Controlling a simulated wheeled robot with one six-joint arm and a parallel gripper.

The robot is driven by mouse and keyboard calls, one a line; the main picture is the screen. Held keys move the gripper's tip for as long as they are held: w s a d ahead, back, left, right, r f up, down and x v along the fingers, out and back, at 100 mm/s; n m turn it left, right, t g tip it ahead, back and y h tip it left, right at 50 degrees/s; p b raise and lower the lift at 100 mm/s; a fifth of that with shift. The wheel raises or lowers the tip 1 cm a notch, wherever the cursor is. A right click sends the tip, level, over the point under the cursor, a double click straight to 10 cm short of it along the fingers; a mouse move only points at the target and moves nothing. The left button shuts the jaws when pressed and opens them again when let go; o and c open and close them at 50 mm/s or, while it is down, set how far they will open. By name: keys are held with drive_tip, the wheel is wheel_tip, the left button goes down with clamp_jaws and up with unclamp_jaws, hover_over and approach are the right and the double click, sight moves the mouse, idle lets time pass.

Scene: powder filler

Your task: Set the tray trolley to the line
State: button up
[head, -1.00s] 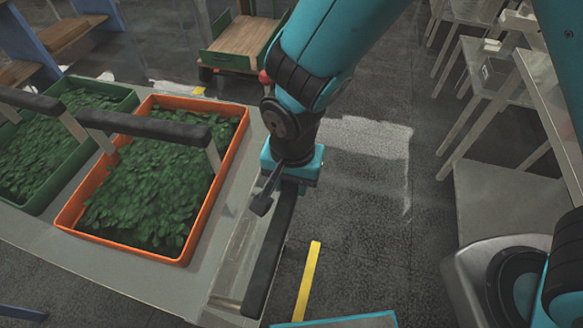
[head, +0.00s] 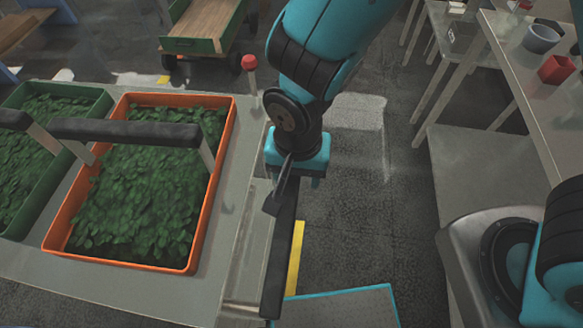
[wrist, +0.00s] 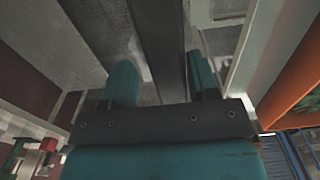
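The tray trolley (head: 120,275) is a pale grey deck filling the left of the head view. It carries an orange tray (head: 68,205) and a green tray (head: 98,110), both full of leafy plants. A black handle bar (head: 279,262) runs along its right side. My gripper (head: 292,180) is at the far part of this bar, pointing down.
A yellow floor strip (head: 296,258) lies just right of the bar. A green cart with a wooden deck (head: 208,22) stands behind. A red knob on a stalk (head: 249,63) is near the trolley's far corner. Tables (head: 540,85) stand at right; floor between is open.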

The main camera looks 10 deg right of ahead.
drive_tip(key=shift+w+a, duration=0.1)
drive_tip(key=shift+a, duration=0.05)
drive_tip(key=shift+r, duration=0.45)
wheel_tip(320, 180, up, 16)
drive_tip(key=b, duration=0.1)
drive_tip(key=shift+r, duration=0.25)
drive_tip(key=s+d+r+n+y, duration=0.2)
drive_tip(key=s+d+n+y, duration=0.2)
drive_tip(key=d+n, duration=0.6)
drive_tip(key=shift+s+d+r, duration=0.4)
drive_tip(key=shift+s+d, duration=0.05)
drive_tip(key=shift+s, duration=0.1)
